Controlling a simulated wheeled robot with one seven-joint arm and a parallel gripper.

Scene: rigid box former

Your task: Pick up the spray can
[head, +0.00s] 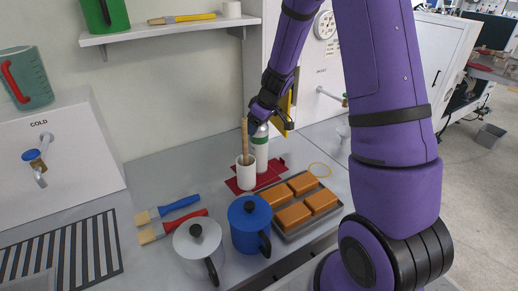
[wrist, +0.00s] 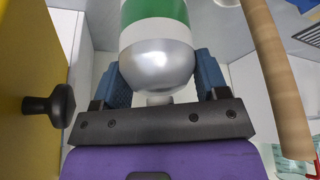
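The spray can (head: 261,150) is white with a green band and stands upright on the bench, behind a white cup. In the wrist view the can (wrist: 157,65) shows its green band, silver dome and pale nozzle. My gripper (head: 268,115) is at the top of the can. In the wrist view the blue fingers of my gripper (wrist: 161,78) flank the can's shoulder, one on each side, very close to it. I cannot tell whether they press on it. The can's lower body is partly hidden by the cup.
The white cup (head: 246,177) with a wooden stick stands close in front of the can, over a red mat (head: 270,180). A tray (head: 292,233) of orange blocks, a blue mug (head: 247,228) and a white mug (head: 196,248) stand nearer. A yellow panel (wrist: 25,85) with a black knob is close left of my gripper.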

